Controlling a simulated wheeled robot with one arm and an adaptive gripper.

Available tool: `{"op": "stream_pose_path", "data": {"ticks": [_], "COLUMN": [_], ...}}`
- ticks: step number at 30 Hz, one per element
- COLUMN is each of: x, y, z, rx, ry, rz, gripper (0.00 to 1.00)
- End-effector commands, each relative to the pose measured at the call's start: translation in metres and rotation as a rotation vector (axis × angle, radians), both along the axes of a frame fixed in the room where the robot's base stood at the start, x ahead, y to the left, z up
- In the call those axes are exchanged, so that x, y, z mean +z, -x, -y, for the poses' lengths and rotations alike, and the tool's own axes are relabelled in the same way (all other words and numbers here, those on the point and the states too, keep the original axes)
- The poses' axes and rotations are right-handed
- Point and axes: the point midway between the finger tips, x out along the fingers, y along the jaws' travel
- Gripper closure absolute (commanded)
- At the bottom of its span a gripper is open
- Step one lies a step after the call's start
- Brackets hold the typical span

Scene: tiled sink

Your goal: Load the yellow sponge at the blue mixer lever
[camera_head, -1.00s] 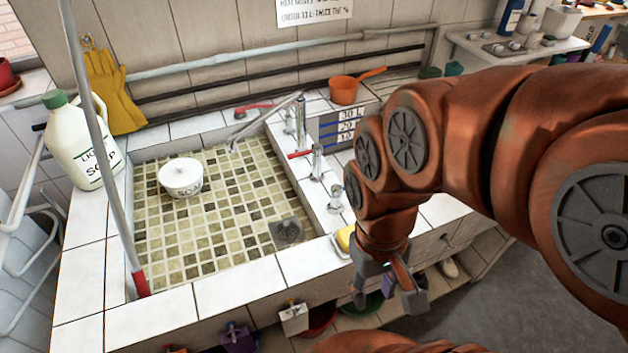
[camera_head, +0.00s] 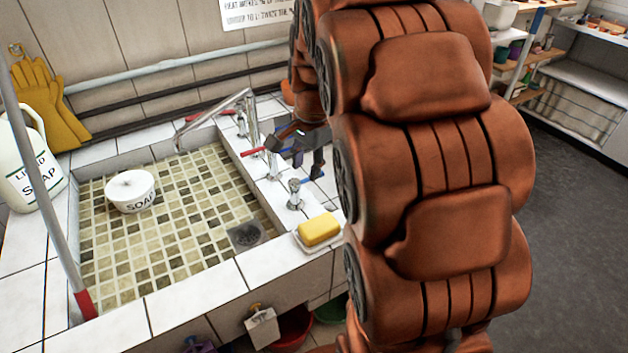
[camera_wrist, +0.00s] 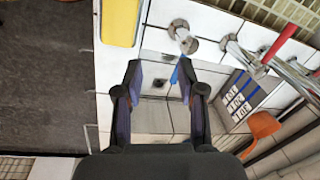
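The yellow sponge (camera_head: 319,228) rests on a small white dish (camera_head: 303,245) at the right rim of the sink. It also shows at the top left of the wrist view (camera_wrist: 120,20). The blue mixer lever (camera_head: 315,175) sticks out to the right of a short chrome tap (camera_head: 295,197), behind the sponge. In the wrist view the lever (camera_wrist: 174,76) shows near the right fingertip; I cannot tell if they touch. My gripper (camera_wrist: 158,74) is open and empty, fingers apart over the tiled ledge. In the head view my arm partly hides it.
A red lever (camera_head: 256,152) and a tall chrome spout (camera_head: 225,112) stand beyond the blue lever. A soap bowl (camera_head: 131,191) is in the tiled basin.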

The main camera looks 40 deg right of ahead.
Motion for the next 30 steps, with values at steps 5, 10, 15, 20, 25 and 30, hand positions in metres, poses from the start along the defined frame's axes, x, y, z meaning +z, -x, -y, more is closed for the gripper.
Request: {"op": "stream_pose_path", "data": {"ticks": [5, 10, 15, 20, 25, 30], "x": [-0.014, -0.017, -0.023, -0.038, -0.063, -0.084], "y": [-0.031, -0.041, -0.044, -0.047, -0.051, -0.056], "z": [0.043, 0.06, 0.061, 0.061, 0.061, 0.062], "rx": [-0.212, -0.298, -0.309, -0.307, -0.306, -0.306], "ry": [-0.012, -0.021, -0.022, -0.021, -0.023, -0.022], "rz": [0.044, 0.06, 0.061, 0.062, 0.06, 0.063], "gripper": [0.61, 0.61, 0.61, 0.61, 0.61, 0.61]}}
